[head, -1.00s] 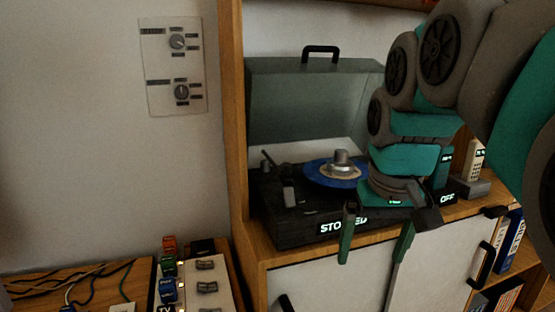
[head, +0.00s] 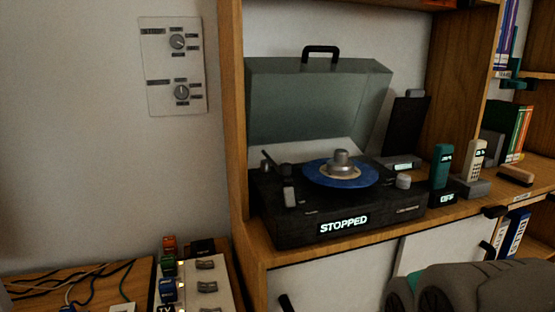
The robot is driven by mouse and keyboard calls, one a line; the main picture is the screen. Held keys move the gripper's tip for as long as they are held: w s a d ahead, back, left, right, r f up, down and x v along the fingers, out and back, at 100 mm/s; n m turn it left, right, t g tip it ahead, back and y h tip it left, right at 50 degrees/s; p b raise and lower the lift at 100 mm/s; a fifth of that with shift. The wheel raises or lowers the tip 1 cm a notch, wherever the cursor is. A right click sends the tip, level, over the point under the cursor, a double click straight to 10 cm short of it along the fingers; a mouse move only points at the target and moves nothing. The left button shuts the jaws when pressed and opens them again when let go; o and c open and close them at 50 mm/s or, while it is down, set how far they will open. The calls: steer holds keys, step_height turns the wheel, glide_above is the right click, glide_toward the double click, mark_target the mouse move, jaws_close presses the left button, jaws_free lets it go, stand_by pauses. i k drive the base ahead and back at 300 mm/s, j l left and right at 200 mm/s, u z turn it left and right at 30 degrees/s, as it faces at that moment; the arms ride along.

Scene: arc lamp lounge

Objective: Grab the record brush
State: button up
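A small brown wooden block with a dark lower edge, which looks like the record brush (head: 515,174), lies on the wooden shelf top at the far right, beyond the phones. My gripper is out of view. Only rounded grey and teal links of my arm show at the bottom right corner, below and in front of the cabinet. Nothing covers the brush.
A turntable (head: 300,228) reading "STOPPED" holds a blue record (head: 340,183) under its raised lid (head: 315,100). A teal handset (head: 440,166) and a cream handset (head: 474,154) stand left of the brush. Books (head: 518,132) stand behind it.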

mark_target(516, 175)
steer(key=z, duration=1.3)
steer(key=i+l, duration=0.1)
steer(key=l, duration=0.25)
steer(key=i+l+u, duration=0.1)
steer(key=l, duration=0.25)
